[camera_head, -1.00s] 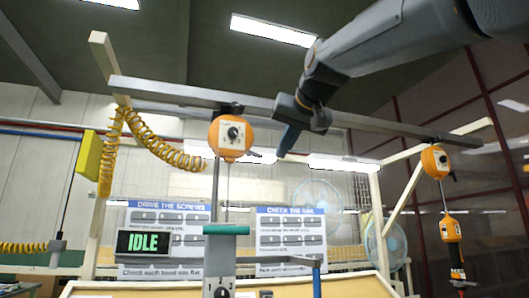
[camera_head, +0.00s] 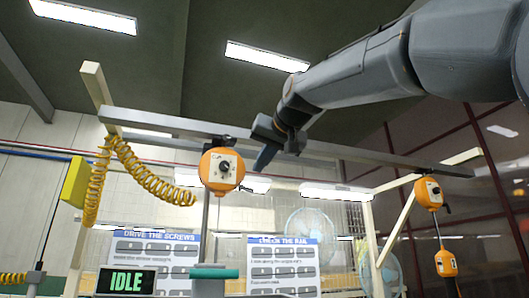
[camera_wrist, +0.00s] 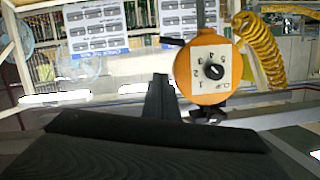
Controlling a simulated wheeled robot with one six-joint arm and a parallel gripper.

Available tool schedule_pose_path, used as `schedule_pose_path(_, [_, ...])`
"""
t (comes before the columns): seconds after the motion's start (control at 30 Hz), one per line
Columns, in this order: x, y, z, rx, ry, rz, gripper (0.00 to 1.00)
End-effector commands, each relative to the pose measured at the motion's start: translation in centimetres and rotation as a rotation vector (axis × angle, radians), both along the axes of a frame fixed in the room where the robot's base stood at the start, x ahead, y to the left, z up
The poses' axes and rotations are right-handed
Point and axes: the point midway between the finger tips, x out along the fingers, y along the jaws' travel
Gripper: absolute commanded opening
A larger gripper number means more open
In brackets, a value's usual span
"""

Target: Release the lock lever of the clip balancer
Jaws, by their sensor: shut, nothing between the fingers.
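The clip balancer (camera_head: 222,171) is an orange round housing with a white dial plate, hanging from the overhead rail. In the wrist view it (camera_wrist: 204,72) appears upside down, its plate numbered and lettered "CLIP". Its small dark lock lever (camera_head: 245,189) sticks out at the lower right; in the wrist view the lever (camera_wrist: 174,41) points left from the housing. My gripper (camera_head: 264,160) is shut and empty, to the right of the balancer and a little above the lever. In the wrist view the dark fingers (camera_wrist: 160,92) show beside the housing, apart from the lever.
The grey rail (camera_head: 300,150) runs just behind my gripper. A second orange balancer (camera_head: 428,193) hangs at the right with an orange tool (camera_head: 446,263) below it. A yellow coiled hose (camera_head: 150,182) hangs at the left. An "IDLE" display (camera_head: 126,281) stands below.

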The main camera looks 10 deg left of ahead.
Motion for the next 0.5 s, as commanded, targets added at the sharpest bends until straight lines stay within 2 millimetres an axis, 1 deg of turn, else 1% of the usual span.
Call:
schedule_pose_path(0.03, [0.8, 0.6, -0.1, -0.002, 0.003, 0.000, 0.00])
schedule_pose_path(0.27, [3.7, 2.6, -1.0, -0.001, 0.002, 0.000, 0.00])
schedule_pose_path(0.5, [2.3, 2.2, -2.7, 0.000, 0.000, 0.000, 0.00])
